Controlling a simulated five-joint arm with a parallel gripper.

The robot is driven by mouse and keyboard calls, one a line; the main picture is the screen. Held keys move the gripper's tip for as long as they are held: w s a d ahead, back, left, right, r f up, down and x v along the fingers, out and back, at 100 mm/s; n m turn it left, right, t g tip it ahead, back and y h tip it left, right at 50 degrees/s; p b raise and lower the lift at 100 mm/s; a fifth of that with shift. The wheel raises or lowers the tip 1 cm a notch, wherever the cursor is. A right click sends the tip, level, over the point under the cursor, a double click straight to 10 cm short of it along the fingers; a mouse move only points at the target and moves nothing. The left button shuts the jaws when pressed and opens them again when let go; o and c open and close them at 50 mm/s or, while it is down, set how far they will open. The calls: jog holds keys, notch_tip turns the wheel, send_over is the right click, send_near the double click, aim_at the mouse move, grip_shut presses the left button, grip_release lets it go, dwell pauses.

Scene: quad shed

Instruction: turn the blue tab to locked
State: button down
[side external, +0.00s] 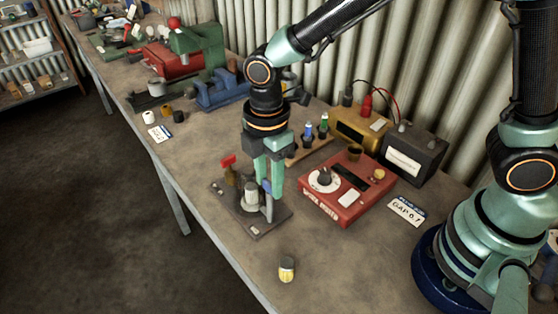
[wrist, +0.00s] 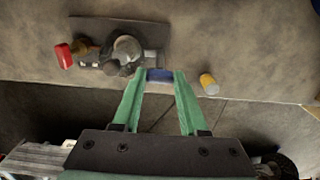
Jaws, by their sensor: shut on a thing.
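The blue tab (side external: 266,187) stands at the right side of a small fixture on a dark base plate (side external: 280,216). My gripper (side external: 269,184) points down over the fixture, with its green fingers shut on the tab. In the wrist view the blue tab (wrist: 159,75) shows between the two fingertips. A grey cylinder (side external: 250,194) stands beside it on the plate, and a brass part with a red handle (side external: 228,161) is on the left. Part of the tab is hidden by the fingers, and I cannot read any lock marking.
A red box with a dial (side external: 330,205) stands close to the right. A label card (side external: 406,211), a dark meter (side external: 412,158) and a yellow box (side external: 361,128) are further right.

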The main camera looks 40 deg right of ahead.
dwell(0.3)
jog(key=shift+c, duration=2.2)
grip_release()
jog(key=shift+r, duration=0.1)
notch_tip(320, 180, up, 12)
jog(key=s+d+r+m+t, duration=0.1)
jog(key=s+d+m+t, duration=0.1)
jog(key=d+m, duration=0.7)
jog(key=s+d+r+m+t, duration=0.1)
jog(key=s+d+m+t, duration=0.1)
jog(key=d+m, duration=0.7)
jog(key=shift+d+t, duration=0.8)
